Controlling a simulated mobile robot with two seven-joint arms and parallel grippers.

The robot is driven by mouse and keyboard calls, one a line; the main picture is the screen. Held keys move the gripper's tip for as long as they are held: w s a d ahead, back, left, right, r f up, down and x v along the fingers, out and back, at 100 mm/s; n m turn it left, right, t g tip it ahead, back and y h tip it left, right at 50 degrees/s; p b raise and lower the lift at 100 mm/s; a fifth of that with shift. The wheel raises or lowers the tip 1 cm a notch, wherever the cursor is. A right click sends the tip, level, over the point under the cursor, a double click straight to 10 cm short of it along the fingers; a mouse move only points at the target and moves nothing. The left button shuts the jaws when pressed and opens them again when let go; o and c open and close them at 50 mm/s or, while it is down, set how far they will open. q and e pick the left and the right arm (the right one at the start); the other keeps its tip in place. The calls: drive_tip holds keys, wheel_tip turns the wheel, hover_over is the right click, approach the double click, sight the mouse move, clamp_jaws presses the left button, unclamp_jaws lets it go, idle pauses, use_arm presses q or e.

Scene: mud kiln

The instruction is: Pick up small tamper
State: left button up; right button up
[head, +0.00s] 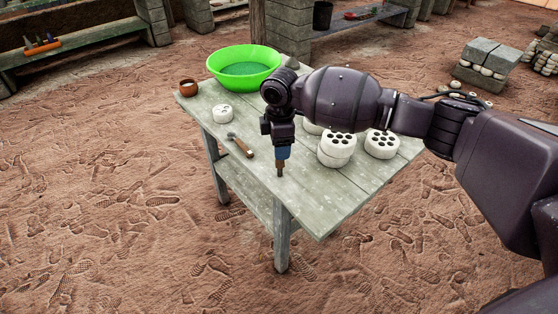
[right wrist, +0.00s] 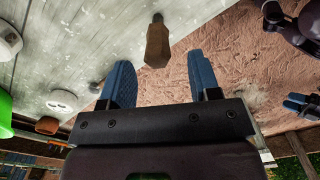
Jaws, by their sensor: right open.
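The small tamper (right wrist: 157,42), a brown wooden piece with a narrower end, is at the table edge in the right wrist view. It lies just beyond and between my right gripper's fingertips, with no clear contact. In the head view only a brown part of it (head: 280,169) shows below the fingers. My right gripper (head: 283,153) points down over the table's near edge; its blue fingers (right wrist: 162,80) are apart and empty. What seems to be my left gripper (right wrist: 298,103) shows small at the right of the wrist view; its jaw state is unclear.
The grey wooden table (head: 340,195) holds a hammer (head: 241,145) left of my gripper, a green basin (head: 243,62), a brown cup (head: 188,87), a small white piece (head: 223,113) and several white perforated blocks (head: 336,148). The table's front right corner is bare.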

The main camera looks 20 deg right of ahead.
sight(280, 163)
drive_tip(key=shift+f, duration=0.5)
wheel_tip(280, 163, down, 4)
drive_tip(key=shift+w+f+b, duration=0.1)
drive_tip(key=shift+w+b, duration=0.05)
drive_tip(key=shift+b, duration=0.65)
drive_tip(key=shift+c, duration=0.3)
drive_tip(key=c, duration=1)
